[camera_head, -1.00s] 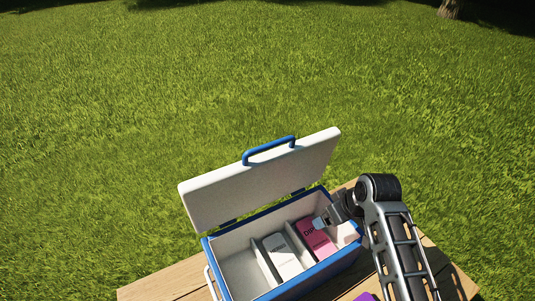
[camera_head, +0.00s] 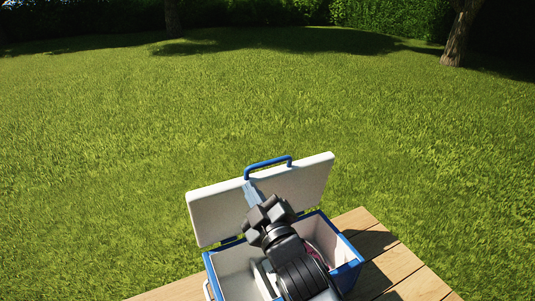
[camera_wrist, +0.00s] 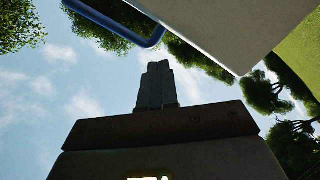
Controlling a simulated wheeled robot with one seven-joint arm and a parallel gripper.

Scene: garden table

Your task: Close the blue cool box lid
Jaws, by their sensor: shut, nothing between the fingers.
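The blue cool box (camera_head: 349,271) stands on the wooden table with its white lid (camera_head: 308,180) raised and tilted back. The lid's blue handle (camera_head: 268,161) is at its top edge. My gripper (camera_head: 250,188) is in front of the lid's inner face, just below the handle; I cannot tell whether it touches. In the wrist view my gripper (camera_wrist: 158,68) is shut and empty, pointing up, with the lid (camera_wrist: 225,25) and the handle (camera_wrist: 115,28) above it. My arm hides much of the box's inside.
White dividers and part of a pink item (camera_head: 314,254) show inside the box beside my arm. The wooden table (camera_head: 385,262) is bare to the right of the box. Open lawn (camera_head: 120,140) lies beyond, with trees at the back.

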